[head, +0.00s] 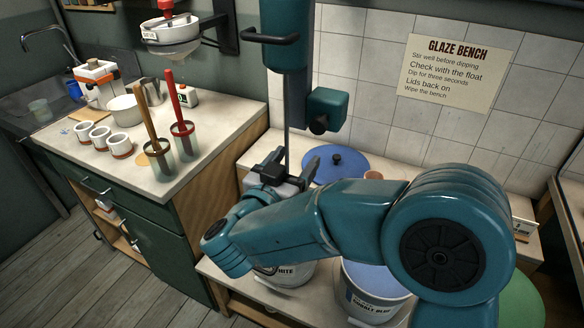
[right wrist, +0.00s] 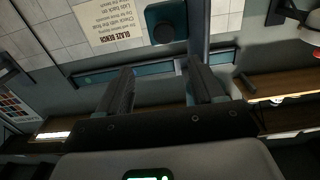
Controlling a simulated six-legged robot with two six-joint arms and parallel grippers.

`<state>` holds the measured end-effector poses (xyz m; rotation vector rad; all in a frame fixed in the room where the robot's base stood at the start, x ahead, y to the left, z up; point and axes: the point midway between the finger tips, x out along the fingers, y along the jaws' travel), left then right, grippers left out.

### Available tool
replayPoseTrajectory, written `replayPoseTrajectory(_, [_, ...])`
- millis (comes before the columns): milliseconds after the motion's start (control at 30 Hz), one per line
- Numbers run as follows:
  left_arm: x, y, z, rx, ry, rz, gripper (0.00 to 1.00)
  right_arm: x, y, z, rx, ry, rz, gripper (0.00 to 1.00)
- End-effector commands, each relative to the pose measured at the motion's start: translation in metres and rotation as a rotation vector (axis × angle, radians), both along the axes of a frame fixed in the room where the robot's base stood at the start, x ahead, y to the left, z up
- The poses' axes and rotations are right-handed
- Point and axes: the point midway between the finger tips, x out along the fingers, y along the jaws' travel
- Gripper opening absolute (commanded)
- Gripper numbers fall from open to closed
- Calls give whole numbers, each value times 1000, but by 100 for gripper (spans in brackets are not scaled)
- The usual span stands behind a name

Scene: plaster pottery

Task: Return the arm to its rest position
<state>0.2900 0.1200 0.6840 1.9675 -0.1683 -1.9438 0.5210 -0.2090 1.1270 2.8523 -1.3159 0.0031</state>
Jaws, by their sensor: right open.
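My right arm reaches in from the right of the head view, bent across the front of the glaze bench (head: 216,269). My right gripper (head: 270,168) is above the bench, beside the thin shaft of a teal machine (head: 287,50); I cannot tell how far apart they are. In the right wrist view its two dark fingers (right wrist: 160,84) stand wide apart with nothing between them. My left gripper is in neither view.
Below my arm are a white-labelled bucket (head: 287,273) and a cobalt blue bucket (head: 372,304), both partly hidden. A blue lid (head: 335,160) lies behind. The left counter (head: 75,160) holds cups (head: 101,137), two tool pots and a sink. A sign (head: 452,73) hangs on the tiles.

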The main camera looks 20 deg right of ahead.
Motion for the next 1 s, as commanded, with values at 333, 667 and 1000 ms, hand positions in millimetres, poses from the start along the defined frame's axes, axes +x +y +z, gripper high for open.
replayPoseTrajectory(333, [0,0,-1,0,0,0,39,-6,7,0,1,-1,0,67])
replayPoseTrajectory(667, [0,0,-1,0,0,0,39,-5,-4,-5,-1,10,-23,67])
replayPoseTrajectory(1000, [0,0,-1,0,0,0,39,4,-92,-217,-59,450,78,67])
